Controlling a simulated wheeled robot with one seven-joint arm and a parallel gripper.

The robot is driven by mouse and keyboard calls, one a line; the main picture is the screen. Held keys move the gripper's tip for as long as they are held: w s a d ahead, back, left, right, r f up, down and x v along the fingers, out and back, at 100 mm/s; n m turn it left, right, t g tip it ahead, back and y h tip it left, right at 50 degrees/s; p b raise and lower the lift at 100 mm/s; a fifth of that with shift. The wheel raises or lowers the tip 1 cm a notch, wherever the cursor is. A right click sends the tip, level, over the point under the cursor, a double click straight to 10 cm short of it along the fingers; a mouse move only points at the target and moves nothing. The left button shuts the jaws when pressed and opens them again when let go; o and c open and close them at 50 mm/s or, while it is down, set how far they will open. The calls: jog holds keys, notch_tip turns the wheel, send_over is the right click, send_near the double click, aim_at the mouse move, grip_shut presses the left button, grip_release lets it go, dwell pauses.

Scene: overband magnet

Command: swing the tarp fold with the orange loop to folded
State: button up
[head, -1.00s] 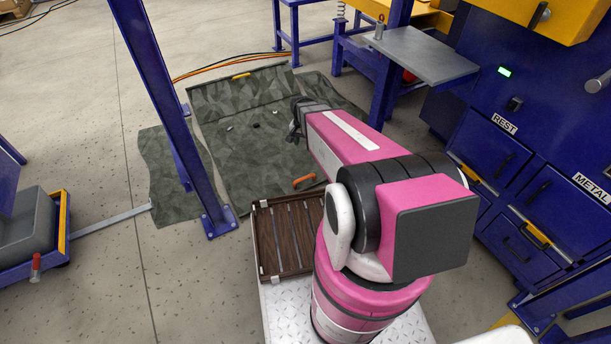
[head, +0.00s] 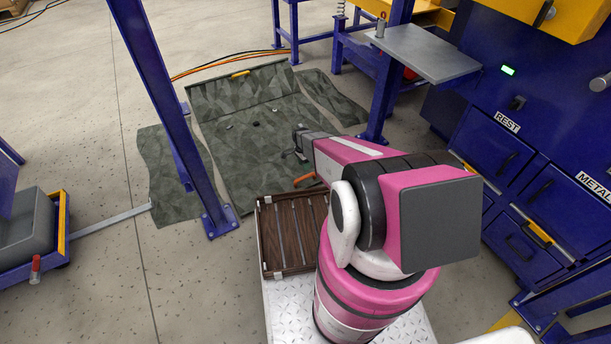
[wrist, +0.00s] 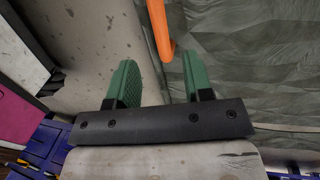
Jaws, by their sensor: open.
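A camouflage tarp (head: 245,155) lies spread on the floor ahead of me, with its folds lying around it. An orange loop (head: 304,179) is at the near right part of the tarp. A yellow loop (head: 240,73) is at the far edge. My gripper (head: 290,155) is low over the tarp, a little beyond the orange loop. In the wrist view, my gripper (wrist: 157,80) is open with green finger pads and nothing between them. The orange loop (wrist: 160,30) shows just beyond the fingertips, apart from them, with the tarp (wrist: 245,60) to the right.
A blue post (head: 165,110) stands over the tarp's left part. A second blue post (head: 385,90) with a grey shelf (head: 420,52) is at the right. A brown slatted tray (head: 290,235) sits in front of me. Small dark pieces (head: 254,124) lie on the tarp.

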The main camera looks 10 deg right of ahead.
jog(key=f, duration=0.2)
jog(key=s+f, duration=0.1)
jog(key=f, duration=0.4)
jog(key=shift+s+d+f, duration=0.2)
jog(key=shift+f, duration=0.05)
jog(key=shift+r, duration=0.1)
grip_shut()
